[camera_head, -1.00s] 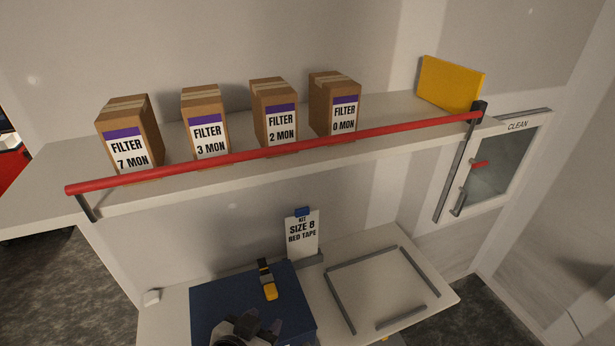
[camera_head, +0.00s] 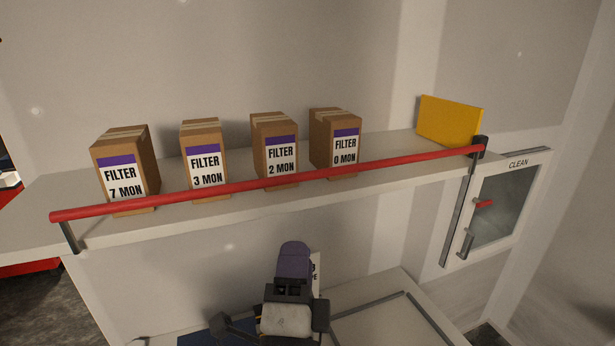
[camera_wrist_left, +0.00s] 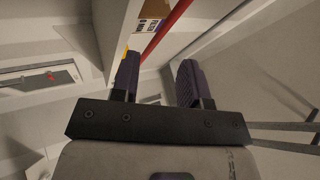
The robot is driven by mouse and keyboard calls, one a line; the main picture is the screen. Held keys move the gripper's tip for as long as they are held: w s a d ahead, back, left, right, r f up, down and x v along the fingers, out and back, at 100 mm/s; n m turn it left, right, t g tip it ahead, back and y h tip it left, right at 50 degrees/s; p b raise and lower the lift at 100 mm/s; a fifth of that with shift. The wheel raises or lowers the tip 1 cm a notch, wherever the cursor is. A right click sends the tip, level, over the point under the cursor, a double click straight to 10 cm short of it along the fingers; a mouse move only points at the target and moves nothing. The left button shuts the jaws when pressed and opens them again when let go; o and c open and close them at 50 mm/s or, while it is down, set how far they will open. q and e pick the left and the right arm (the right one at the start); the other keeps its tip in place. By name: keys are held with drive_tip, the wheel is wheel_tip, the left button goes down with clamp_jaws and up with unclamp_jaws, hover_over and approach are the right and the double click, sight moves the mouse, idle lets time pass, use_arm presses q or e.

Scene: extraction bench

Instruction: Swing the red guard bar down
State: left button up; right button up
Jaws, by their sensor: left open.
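The red guard bar (camera_head: 270,184) runs along the front of the shelf in the head view, raised across the lower parts of the filter boxes. It is joined to a grey arm at each end, with a dark pivot at the right. It also shows in the left wrist view (camera_wrist_left: 168,27), beyond the fingertips. My left gripper (camera_head: 294,262) is below the shelf and apart from the bar, with its purple fingers pointing up. In the left wrist view its two fingers (camera_wrist_left: 157,80) are spread with nothing between them. My right gripper is not in view.
Several cardboard filter boxes (camera_head: 205,160) stand on the shelf (camera_head: 170,228) behind the bar. A yellow panel (camera_head: 449,121) stands at the right end. A cabinet marked CLEAN (camera_head: 498,205) is at the right. My left arm partly hides the white kit card (camera_head: 316,272) below.

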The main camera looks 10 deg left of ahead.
sight(307, 172)
use_arm(q)
drive_tip(key=w+r+m+p, duration=0.1)
drive_tip(key=w+r, duration=0.1)
drive_tip(key=w, duration=0.1)
drive_tip(key=w+r+m+p, duration=0.1)
drive_tip(key=w+r, duration=0.2)
drive_tip(key=w, duration=0.1)
drive_tip(key=w+a+r+m+p, duration=0.1)
drive_tip(key=w+r+m+p, duration=0.1)
drive_tip(key=w+r, duration=0.1)
drive_tip(key=shift+w+t+h, duration=0.3)
drive_tip(key=shift+w+t, duration=0.1)
drive_tip(key=shift+w, duration=0.25)
drive_tip(key=shift+c, duration=0.4)
clamp_jaws()
